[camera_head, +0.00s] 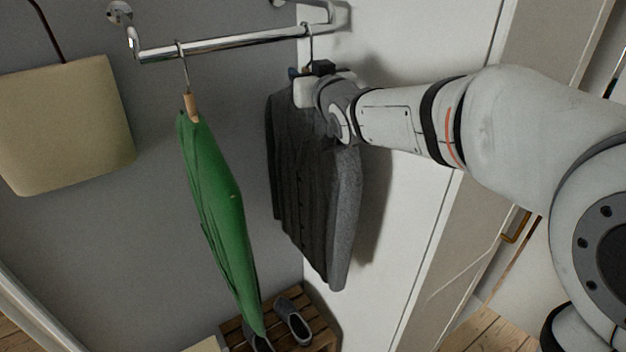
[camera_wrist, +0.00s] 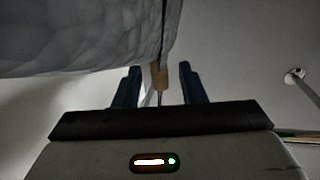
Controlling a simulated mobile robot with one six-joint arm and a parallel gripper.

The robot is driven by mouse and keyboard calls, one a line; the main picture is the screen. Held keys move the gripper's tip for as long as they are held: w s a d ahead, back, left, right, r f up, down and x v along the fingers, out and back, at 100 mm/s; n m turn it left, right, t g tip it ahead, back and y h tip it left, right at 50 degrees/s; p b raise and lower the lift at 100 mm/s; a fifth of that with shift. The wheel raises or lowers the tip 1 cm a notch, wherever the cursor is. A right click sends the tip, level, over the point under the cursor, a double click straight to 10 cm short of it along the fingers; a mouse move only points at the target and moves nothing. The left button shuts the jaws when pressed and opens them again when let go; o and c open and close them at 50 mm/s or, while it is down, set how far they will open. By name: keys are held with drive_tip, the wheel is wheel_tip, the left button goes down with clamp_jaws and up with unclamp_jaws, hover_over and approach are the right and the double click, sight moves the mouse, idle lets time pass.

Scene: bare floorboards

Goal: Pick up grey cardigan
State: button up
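The grey cardigan (camera_head: 301,170) hangs on a hanger from the metal rail, with my wrist in front of its upper right part. My gripper (camera_head: 308,71) is at the hanger just above the cardigan's collar, partly hidden by my own wrist. In the wrist view the two dark fingers of my gripper (camera_wrist: 159,67) stand apart. The hanger's wooden neck (camera_wrist: 160,76) lies between them, with gaps showing on both sides. Grey cloth of the cardigan (camera_wrist: 85,35) fills the upper left there, beyond the fingers.
A green garment (camera_head: 217,200) hangs to the left on the same rail (camera_head: 225,43). A beige bag (camera_head: 65,120) hangs on the wall at far left. Shoes (camera_head: 293,320) stand on a slatted wooden bench (camera_head: 318,327) below. A white panel is close behind the cardigan.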

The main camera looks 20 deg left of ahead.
drive_tip(key=shift+w+a, duration=0.3)
drive_tip(key=shift+w, duration=0.1)
drive_tip(key=shift+c, duration=0.5)
clamp_jaws()
idle(0.7)
